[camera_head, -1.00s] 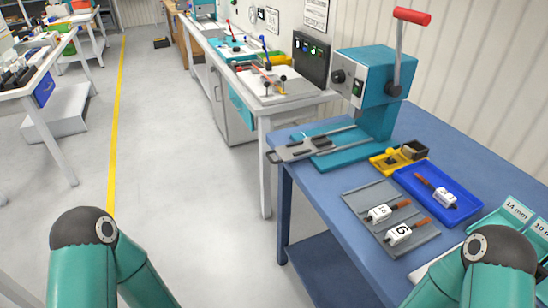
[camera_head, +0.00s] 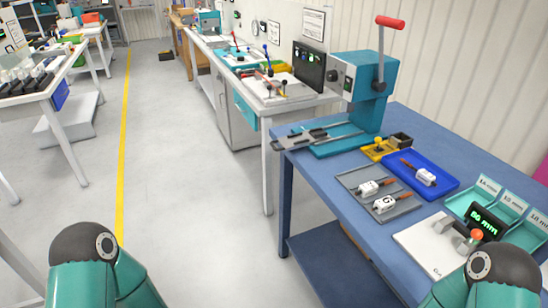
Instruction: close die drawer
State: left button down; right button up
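A teal press (camera_head: 365,85) with a red-handled lever (camera_head: 389,22) stands at the back of the blue table. A grey metal slide (camera_head: 305,137), which looks like the die drawer, sticks out to the left from the press's teal base (camera_head: 345,140), over the table's left edge. It looks pulled out. Neither of my grippers is in view. Only teal links of my left and right arms show at the bottom corners, apart from the press.
On the blue table (camera_head: 320,178) are a grey tray (camera_head: 351,180) with labelled tools, a blue tray (camera_head: 395,168), a yellow holder (camera_head: 372,153), teal bins (camera_head: 460,203) and a white device with a green display (camera_head: 487,222). Grey floor left of the table is clear.

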aim_at(296, 142)
jog(key=u, duration=0.05)
jog(key=k, duration=0.5)
jog(key=u, duration=0.15)
jog(key=i, duration=0.2)
jog(key=u, duration=1.5)
jog(key=i, duration=1.05)
jog(key=u, duration=0.95)
jog(key=i, duration=0.2)
jog(key=z, duration=3.45)
jog(key=i, duration=1)
jog(key=z, duration=0.1)
